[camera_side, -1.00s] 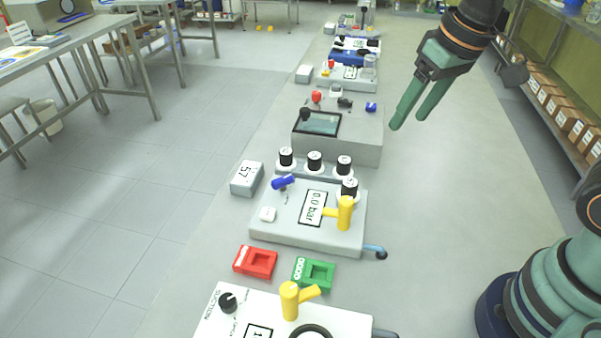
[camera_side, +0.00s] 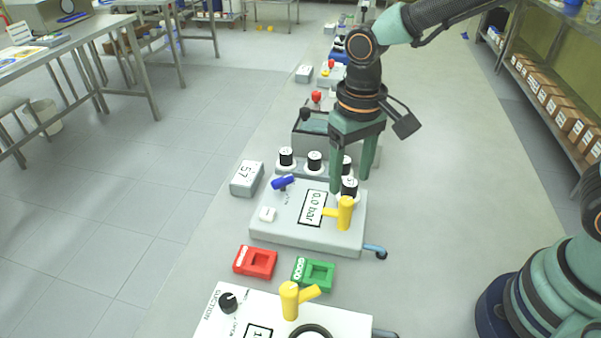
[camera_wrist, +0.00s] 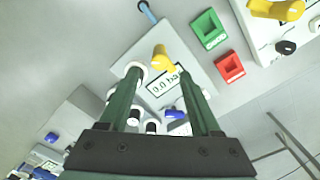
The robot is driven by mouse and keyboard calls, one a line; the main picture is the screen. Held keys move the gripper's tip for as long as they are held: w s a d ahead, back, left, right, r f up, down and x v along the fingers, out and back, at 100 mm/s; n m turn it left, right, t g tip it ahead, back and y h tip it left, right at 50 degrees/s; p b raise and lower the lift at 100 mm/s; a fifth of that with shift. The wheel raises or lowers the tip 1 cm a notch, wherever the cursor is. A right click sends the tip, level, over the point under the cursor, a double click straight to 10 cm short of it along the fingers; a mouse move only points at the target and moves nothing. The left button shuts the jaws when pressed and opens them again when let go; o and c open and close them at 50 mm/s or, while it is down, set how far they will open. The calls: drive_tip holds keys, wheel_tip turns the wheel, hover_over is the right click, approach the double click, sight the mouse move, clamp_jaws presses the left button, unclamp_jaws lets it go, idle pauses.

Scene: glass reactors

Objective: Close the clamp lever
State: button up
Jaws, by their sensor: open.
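My gripper (camera_side: 350,182) is open and empty, pointing down over the back right of a grey station (camera_side: 290,235) with a "0.0 bar" display (camera_side: 313,207). Its fingertips are near the black-capped pieces (camera_side: 349,187) there; contact cannot be told. A yellow lever handle (camera_side: 345,215) stands on the station's right side, just in front of the fingers. A small blue lever (camera_side: 283,183) sits at its left. In the wrist view the yellow handle (camera_wrist: 162,58) shows beyond and between the fingers, and the blue lever (camera_wrist: 175,114) lies nearer. Which one is the clamp lever, I cannot tell.
A red tray (camera_side: 255,262) and a green tray (camera_side: 314,274) lie in front of the station. A white station with another yellow handle (camera_side: 290,300) is nearest. A box reading "57" (camera_side: 247,178) is at the left.

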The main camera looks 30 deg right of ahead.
sight(347, 200)
wheel_tip(347, 200, down, 6)
drive_tip(key=shift+r, duration=0.1)
drive_tip(key=shift+c, duration=0.3)
clamp_jaws()
